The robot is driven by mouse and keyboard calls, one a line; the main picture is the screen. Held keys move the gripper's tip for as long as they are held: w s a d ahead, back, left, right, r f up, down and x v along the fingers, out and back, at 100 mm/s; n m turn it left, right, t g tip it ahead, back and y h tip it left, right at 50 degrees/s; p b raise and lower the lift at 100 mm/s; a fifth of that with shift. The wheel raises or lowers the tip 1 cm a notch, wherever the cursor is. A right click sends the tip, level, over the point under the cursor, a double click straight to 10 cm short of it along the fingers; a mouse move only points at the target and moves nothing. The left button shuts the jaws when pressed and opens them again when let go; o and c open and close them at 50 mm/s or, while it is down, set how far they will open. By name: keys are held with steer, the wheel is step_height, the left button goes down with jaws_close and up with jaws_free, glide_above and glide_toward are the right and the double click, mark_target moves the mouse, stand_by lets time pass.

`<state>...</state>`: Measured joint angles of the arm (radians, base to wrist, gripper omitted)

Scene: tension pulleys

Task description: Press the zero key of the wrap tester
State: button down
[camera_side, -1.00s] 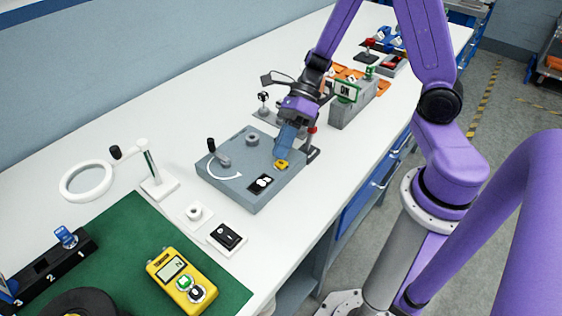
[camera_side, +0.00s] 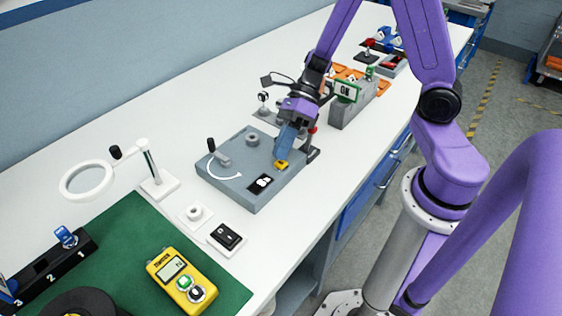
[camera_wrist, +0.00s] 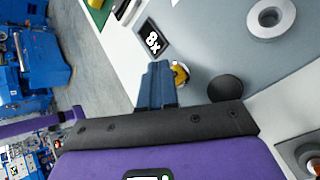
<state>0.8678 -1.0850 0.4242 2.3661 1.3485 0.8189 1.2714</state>
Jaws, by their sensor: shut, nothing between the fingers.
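A grey box (camera_side: 232,189) with a crank handle (camera_side: 218,157) and a white curved arrow stands on the white bench. A small yellow key (camera_side: 281,165) is near its right side; it also shows in the wrist view (camera_wrist: 181,73). A black panel with white marks (camera_side: 261,183) is on the same box and shows larger in the wrist view (camera_wrist: 153,43). My gripper (camera_side: 284,155) is shut and points down at the yellow key, its blue fingers (camera_wrist: 157,70) beside it and partly hiding it. I cannot tell whether they touch. No label naming the wrap tester is readable.
A yellow handheld meter (camera_side: 181,281) with keys lies on a green mat (camera_side: 135,235). A grey block with an ON sign (camera_side: 346,91) is behind my gripper.

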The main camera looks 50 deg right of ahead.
steer(key=shift+f, duration=0.3)
steer(key=shift+f, duration=0.4)
stand_by(0.7)
steer(key=shift+r, duration=0.85)
steer(key=shift+r, duration=2.5)
